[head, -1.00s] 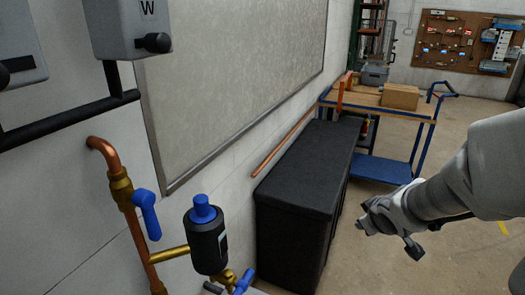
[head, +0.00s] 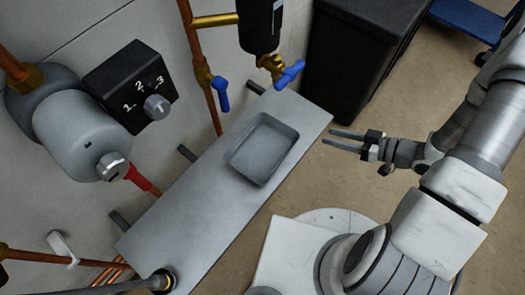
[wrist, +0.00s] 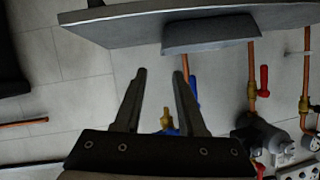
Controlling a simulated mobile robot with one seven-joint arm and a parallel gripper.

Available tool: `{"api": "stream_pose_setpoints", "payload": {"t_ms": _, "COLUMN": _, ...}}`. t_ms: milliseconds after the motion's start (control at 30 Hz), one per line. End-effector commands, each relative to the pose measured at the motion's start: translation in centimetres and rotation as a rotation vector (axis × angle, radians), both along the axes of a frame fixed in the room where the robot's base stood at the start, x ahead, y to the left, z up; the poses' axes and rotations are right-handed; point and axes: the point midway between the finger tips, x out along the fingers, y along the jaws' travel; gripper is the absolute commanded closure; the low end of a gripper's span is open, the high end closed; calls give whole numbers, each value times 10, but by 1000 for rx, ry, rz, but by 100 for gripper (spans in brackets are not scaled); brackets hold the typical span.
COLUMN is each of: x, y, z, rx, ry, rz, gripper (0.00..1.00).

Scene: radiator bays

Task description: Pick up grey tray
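The grey tray (head: 262,150) is a shallow, empty rectangular tray. It rests on the right part of a grey wall shelf (head: 190,215) in the head view. In the wrist view, which looks upside down, the tray (wrist: 210,33) shows at the top against the shelf (wrist: 120,28). My gripper (head: 328,136) is right of the tray and just off the shelf's right end, apart from both. Its two fingers point left and are parted with nothing between them; they also show in the wrist view (wrist: 160,74).
Copper pipes with blue valve handles (head: 222,95) rise behind the shelf. A black bin (head: 355,60) stands beyond its right end. A grey cylinder with a black dial box (head: 130,85) is on the wall at left. Open floor (head: 300,190) lies in front.

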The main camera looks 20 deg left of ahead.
Motion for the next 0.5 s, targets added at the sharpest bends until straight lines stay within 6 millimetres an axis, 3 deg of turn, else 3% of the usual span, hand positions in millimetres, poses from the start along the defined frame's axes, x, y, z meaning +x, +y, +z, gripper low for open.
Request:
{"api": "stream_pose_setpoints", "payload": {"t_ms": 167, "x": 1, "y": 23, "z": -11, "rx": 16, "ry": 5, "rz": 10, "gripper": 60}}
{"api": "stream_pose_setpoints", "payload": {"t_ms": 500, "x": 17, "y": 88, "z": -39, "rx": 14, "ry": 4, "rz": 9, "gripper": 60}}
